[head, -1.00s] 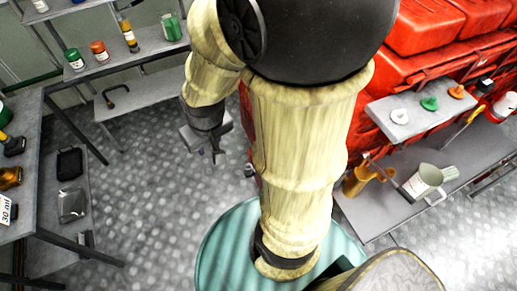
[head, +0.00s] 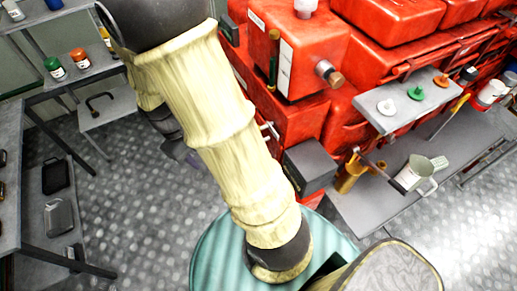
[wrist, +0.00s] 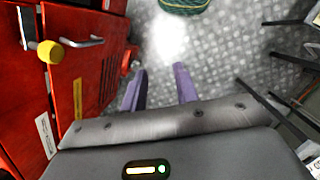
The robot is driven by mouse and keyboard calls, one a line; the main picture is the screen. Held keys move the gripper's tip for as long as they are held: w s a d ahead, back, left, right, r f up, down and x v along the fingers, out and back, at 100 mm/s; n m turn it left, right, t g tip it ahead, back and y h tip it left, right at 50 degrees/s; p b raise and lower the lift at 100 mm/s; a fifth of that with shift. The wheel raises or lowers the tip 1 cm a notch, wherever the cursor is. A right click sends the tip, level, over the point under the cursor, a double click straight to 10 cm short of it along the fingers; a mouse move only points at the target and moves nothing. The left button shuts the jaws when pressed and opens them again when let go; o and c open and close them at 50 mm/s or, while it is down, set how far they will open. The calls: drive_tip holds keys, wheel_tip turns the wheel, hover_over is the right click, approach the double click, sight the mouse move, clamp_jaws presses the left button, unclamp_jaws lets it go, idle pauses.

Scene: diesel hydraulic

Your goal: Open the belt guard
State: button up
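The red engine housing (head: 310,90) fills the upper right of the head view. No part is plainly marked as the belt guard. A silver bar handle (wrist: 82,41) sits on a red panel (wrist: 92,80) at the left of the wrist view, beside a yellow knob (wrist: 50,51). The handle shows small in the head view (head: 269,131), just right of my arm. My gripper (wrist: 160,70) has two purple fingers, apart and empty, pointing over the floor to the right of the handle and not touching it. In the head view my arm mostly hides it.
A dark grey box (head: 310,165) stands at the engine's lower front. A grey bench (head: 375,200) at right holds a jug (head: 416,174). A small shelf (head: 405,105) holds funnel-like pieces. Shelves with bottles and tables stand at left. The patterned floor (head: 130,190) between is clear.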

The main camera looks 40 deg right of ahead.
drive_tip(key=w+d+f+n+g+h+b, duration=0.2)
drive_tip(key=w+f+n+h, duration=0.1)
drive_tip(key=f+h, duration=0.4)
drive_tip(key=w+d+f+n+g+h+b, duration=0.2)
drive_tip(key=f+n+h, duration=0.4)
drive_tip(key=f, duration=0.3)
drive_tip(key=shift+w+d+g+h, duration=0.65)
drive_tip(key=shift+w+g+h, duration=0.05)
drive_tip(key=shift+w+h, duration=0.15)
drive_tip(key=shift+d, duration=0.1)
drive_tip(key=p+x, duration=0.4)
drive_tip(key=x, duration=1.3)
drive_tip(key=shift+s+d+f+p, duration=0.1)
drive_tip(key=shift+s+d+p, duration=0.05)
drive_tip(key=shift+p, duration=0.25)
clamp_jaws()
